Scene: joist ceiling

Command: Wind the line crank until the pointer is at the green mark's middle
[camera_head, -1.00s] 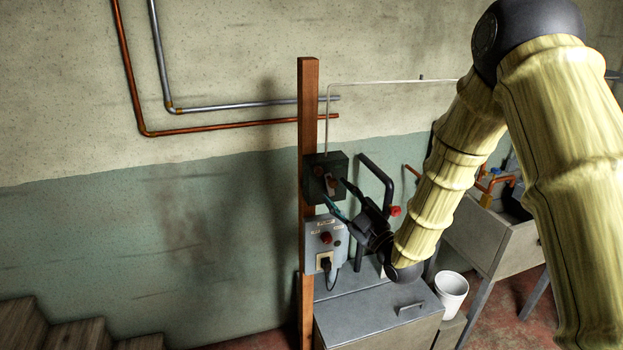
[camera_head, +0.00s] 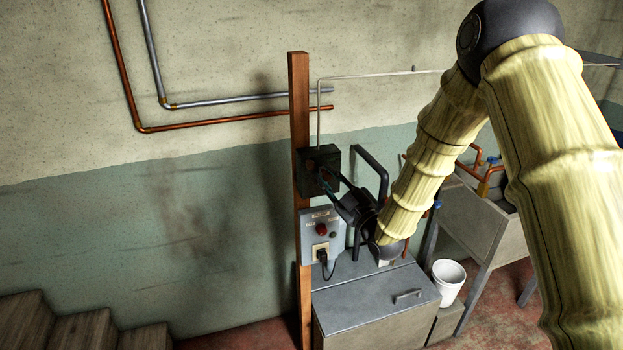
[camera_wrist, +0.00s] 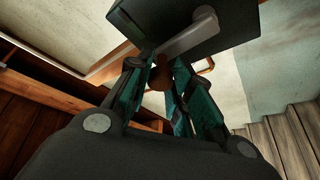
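The line crank is on a dark box (camera_head: 319,171) fixed to a wooden post. In the wrist view its pale crank arm (camera_wrist: 190,36) runs across the underside of the box (camera_wrist: 150,18) and ends in a brown knob (camera_wrist: 160,75). My gripper (camera_head: 326,180) is at the front of the box. In the wrist view its teal fingers (camera_wrist: 160,70) stand close on both sides of the knob and appear closed on it. In the head view the crank is mostly hidden behind the fingers. I cannot make out the pointer or the green mark.
A grey control box (camera_head: 322,235) with a red button and plug is just below. A black bent pipe (camera_head: 372,165) stands close to the right. Below are a grey cabinet (camera_head: 375,295) and a white bucket (camera_head: 448,279). Wooden steps (camera_head: 85,330) lie at lower left.

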